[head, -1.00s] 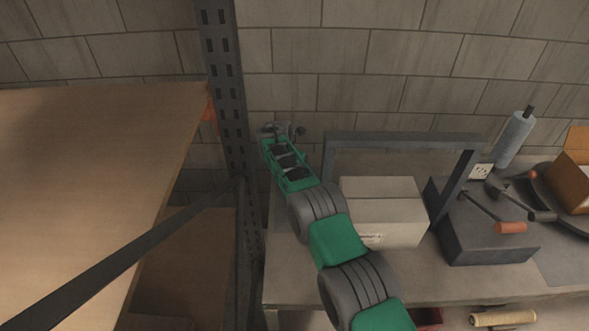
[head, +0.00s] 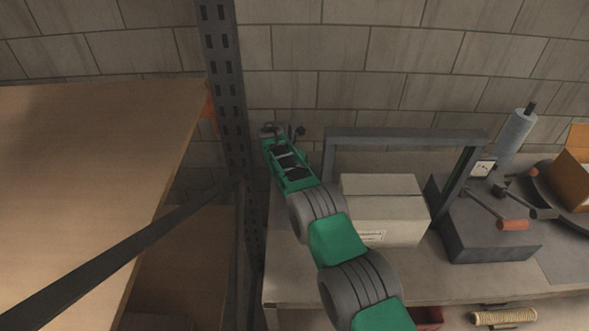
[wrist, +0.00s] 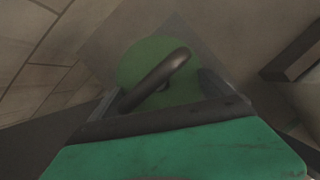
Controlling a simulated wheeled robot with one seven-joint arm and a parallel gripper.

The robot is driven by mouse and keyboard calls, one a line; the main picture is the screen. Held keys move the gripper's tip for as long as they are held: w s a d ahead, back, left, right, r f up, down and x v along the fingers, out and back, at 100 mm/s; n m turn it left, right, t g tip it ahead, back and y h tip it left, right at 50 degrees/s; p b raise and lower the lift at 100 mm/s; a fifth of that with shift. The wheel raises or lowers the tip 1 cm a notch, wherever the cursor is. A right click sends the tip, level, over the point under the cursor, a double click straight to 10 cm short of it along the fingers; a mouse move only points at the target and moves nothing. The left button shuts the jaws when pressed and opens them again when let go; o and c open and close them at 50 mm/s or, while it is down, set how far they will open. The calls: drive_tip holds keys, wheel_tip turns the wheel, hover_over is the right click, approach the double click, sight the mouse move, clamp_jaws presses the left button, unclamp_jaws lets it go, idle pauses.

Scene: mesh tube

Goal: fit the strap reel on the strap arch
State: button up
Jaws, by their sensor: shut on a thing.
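The strap reel (wrist: 135,62) shows in the wrist view as a green disc with a dark curved bar across its front. My gripper (head: 281,131) is shut on it; the exact grip points are dark and hard to make out. In the head view my gripper is at the far end of my green arm, left of the strap arch (head: 400,133), and the reel cannot be made out there. The arch is a dark grey frame over the bench. A dark bar (wrist: 292,58) at the right of the wrist view may be part of it. Reel and arch look apart.
A carton (head: 385,205) stands under the arch, right beside my arm. A dark machine block (head: 485,235) with red-handled levers sits at the arch's right foot. A perforated rack post (head: 228,90) and wooden shelf (head: 90,170) are close on the left. A block wall stands behind.

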drive_tip(key=shift+f+b, duration=0.4)
idle(0.4)
drive_tip(key=o, duration=1.6)
drive_tip(key=shift+o, duration=0.2)
drive_tip(key=shift+f, duration=0.1)
